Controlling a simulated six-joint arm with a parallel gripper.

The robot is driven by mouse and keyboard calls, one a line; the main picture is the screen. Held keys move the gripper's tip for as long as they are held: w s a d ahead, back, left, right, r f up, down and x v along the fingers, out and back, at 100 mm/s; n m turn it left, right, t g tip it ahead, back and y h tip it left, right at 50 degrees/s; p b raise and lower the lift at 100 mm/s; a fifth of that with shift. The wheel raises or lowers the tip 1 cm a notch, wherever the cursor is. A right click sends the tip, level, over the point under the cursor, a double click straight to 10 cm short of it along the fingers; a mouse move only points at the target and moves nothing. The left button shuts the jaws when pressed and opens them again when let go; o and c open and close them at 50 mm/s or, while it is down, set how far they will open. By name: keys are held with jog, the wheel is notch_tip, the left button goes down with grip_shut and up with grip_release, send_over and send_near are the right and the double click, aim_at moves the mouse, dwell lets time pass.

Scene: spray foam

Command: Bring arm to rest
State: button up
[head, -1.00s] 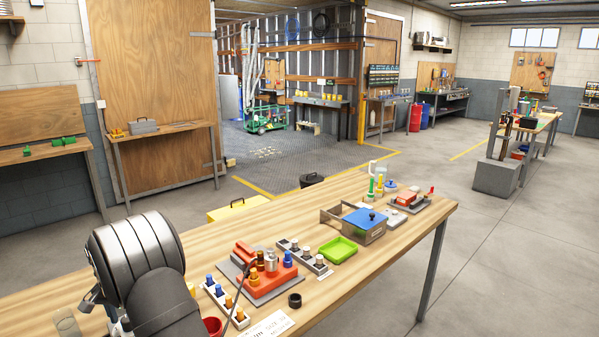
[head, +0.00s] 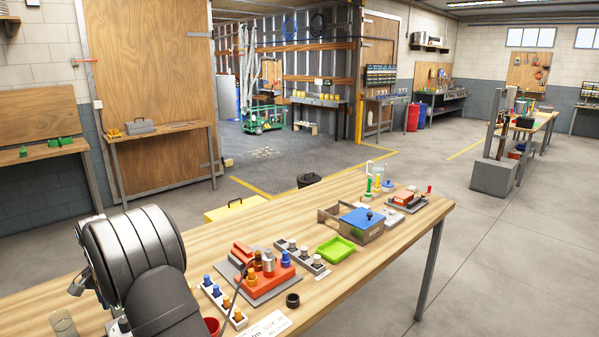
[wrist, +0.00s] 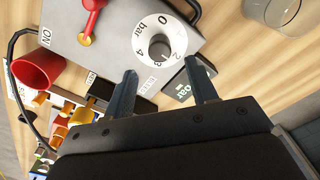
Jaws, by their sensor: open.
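My gripper (wrist: 160,68) is open and empty in the wrist view, its two dark fingers apart. Beyond the fingertips is a grey control box with a white dial (wrist: 160,46) marked in bar. A red lever (wrist: 90,18) stands on the box beside an ON label. My arm fills the lower left of the head view, at the near end of the wooden workbench (head: 385,262). My gripper is not visible there.
On the bench are a red fixture (head: 268,282), a green tray (head: 335,249) and a blue-lidded box (head: 362,220). Open floor lies right of the bench.

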notch_tip(320, 180, up, 10)
jog(key=r, duration=0.1)
notch_tip(320, 180, down, 18)
jog(key=shift+r+n, duration=0.25)
jog(key=shift+n, duration=0.55)
jog(key=n, duration=1.1)
jog(key=shift+n, duration=0.3)
jog(key=n, duration=0.4)
jog(key=shift+n, duration=0.4)
